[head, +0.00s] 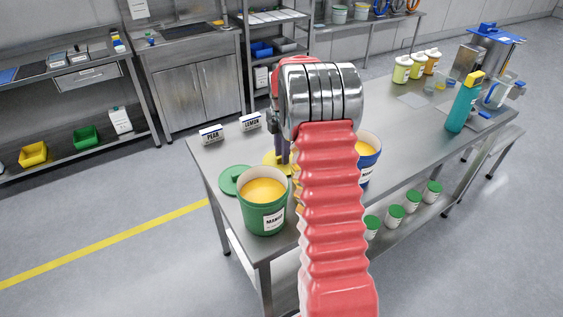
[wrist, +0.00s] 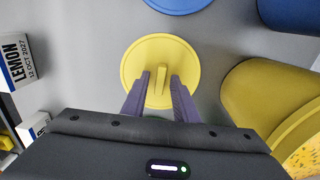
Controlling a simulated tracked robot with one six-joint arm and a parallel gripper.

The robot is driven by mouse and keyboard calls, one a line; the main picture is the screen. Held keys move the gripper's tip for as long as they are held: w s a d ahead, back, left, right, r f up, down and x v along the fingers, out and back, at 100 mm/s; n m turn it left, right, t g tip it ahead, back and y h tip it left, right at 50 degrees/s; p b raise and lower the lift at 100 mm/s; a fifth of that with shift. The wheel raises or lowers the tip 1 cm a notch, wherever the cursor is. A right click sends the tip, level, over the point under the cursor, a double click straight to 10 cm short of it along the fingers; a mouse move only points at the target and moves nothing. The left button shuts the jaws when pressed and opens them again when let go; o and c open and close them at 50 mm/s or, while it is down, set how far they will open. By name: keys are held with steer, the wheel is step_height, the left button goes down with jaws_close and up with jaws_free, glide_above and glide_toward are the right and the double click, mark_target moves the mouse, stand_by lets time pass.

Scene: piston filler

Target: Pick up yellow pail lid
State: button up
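The yellow pail lid (wrist: 133,68) is a round disc with a raised bar handle, flat on the steel table in the wrist view. In the head view only a part of the lid (head: 270,158) shows, behind the green pail and beside my arm. My gripper (wrist: 159,82) is over the lid in the wrist view. Its two purple fingers are apart, one on each side of the handle (wrist: 159,88), with visible gaps between. Contact with the handle cannot be seen. In the head view my arm hides most of the gripper.
A green pail (head: 264,215) labelled mango and a green lid (head: 232,179) are left of my arm. A blue pail (head: 369,160) stands right of it. A yellow pail (wrist: 262,98) and a blue lid (wrist: 180,4) are near the yellow lid. PEAR (head: 211,134) and LEMON (head: 250,122) signs stand behind.

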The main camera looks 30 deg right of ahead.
jaws_close()
steer(key=shift+r, duration=0.15)
step_height(320, 180, up, 10)
stand_by(0.8)
stand_by(0.4)
